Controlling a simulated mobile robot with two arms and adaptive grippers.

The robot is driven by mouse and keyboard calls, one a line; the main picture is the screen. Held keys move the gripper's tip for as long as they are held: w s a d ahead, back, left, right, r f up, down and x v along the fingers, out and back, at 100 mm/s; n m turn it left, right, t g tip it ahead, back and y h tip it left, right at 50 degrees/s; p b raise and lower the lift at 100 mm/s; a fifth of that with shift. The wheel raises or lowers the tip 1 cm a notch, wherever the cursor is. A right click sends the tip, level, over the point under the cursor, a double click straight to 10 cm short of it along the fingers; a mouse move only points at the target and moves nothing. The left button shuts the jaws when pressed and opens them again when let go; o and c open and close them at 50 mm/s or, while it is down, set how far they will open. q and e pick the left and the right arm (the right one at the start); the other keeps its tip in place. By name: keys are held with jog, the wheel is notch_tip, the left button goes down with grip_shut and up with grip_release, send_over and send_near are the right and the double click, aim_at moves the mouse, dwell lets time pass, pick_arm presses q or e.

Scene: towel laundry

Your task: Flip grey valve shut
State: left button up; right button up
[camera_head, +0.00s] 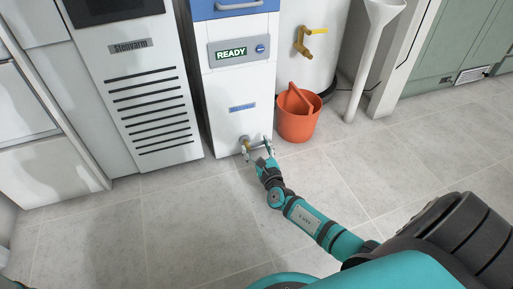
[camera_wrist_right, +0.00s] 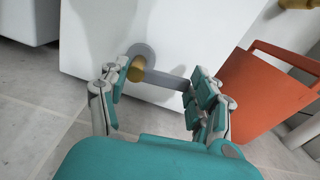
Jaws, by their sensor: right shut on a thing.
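The grey valve (camera_head: 245,141) sits low on the front of the white machine (camera_head: 238,112). In the wrist view, its grey lever (camera_wrist_right: 168,81) points right from a brass stem, in front of a round grey flange. My right gripper (camera_head: 257,149) is at the lever with a finger on each side. In the wrist view, the right gripper (camera_wrist_right: 160,73) is shut on the lever, its right finger at the lever's free end. The left finger is beside the brass stem. My left gripper is not in view.
An orange bucket (camera_head: 297,121) stands on the floor close to the right of the valve. A brass tap with a yellow lever (camera_head: 316,31) is on a white cylinder behind it. A panel reading READY (camera_head: 231,53) is higher on the machine. The tiled floor in front is clear.

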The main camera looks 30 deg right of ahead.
jog(key=c, duration=0.3)
jog(key=shift+f+m, duration=0.2)
jog(key=shift+m, duration=0.7)
jog(key=shift+c, duration=0.2)
jog(key=o, duration=1.2)
jog(key=shift+s, duration=0.1)
jog(key=v, duration=1.1)
jog(key=shift+s, duration=0.4)
jog(key=shift+f, duration=0.1)
